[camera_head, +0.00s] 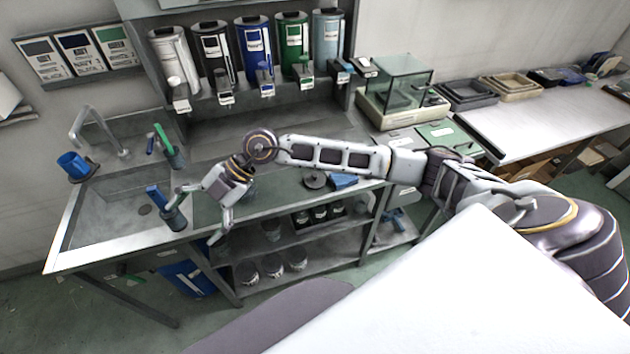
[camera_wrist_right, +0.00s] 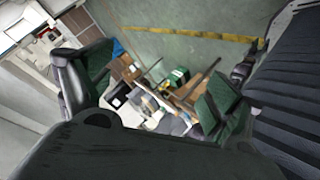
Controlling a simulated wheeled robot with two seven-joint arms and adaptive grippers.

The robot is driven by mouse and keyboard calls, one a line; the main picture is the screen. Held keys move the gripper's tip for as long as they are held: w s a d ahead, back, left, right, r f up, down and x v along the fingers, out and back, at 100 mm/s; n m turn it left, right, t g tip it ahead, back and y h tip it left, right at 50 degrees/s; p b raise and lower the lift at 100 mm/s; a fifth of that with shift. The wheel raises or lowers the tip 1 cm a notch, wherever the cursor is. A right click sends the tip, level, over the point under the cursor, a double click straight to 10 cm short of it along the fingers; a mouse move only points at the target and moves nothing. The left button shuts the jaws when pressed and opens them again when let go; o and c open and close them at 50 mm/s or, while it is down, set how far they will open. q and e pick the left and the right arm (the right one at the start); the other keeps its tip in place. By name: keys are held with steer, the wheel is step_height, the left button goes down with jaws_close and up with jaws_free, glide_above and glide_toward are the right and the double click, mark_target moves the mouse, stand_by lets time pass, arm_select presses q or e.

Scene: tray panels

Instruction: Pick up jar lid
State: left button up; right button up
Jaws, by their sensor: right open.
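A dark round disc with a small raised middle (camera_head: 315,180), which looks like the jar lid, lies flat on the metal counter (camera_head: 275,205). My right gripper (camera_head: 204,206) is open and empty, over the left part of the counter by the sink, well to the left of the disc. Its two fingers point down and to the left. In the right wrist view, its spread fingers (camera_wrist_right: 150,92) frame only distant floor and boxes; the disc does not show there. My left gripper is not in view.
A dark cup with a blue-handled tool (camera_head: 174,217) stands close to my right gripper. A blue cloth (camera_head: 343,181) lies beside the disc. Several paint dispensers (camera_head: 255,45) line the back, and a glass-cased balance (camera_head: 400,85) stands right.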

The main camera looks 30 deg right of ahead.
steer(key=w+d+f+h, duration=0.2)
steer(key=d+f+h, duration=0.1)
steer(key=d, duration=0.2)
steer(key=m+t+h, duration=0.1)
steer(key=m+h, duration=0.6)
steer(key=h, duration=0.4)
glide_toward(315, 175)
step_height(315, 175, up, 3)
steer(key=shift+a, duration=0.5)
steer(key=shift+p+x, duration=0.65)
steer(key=shift+x, duration=3.65)
steer(key=shift+d+f, duration=0.1)
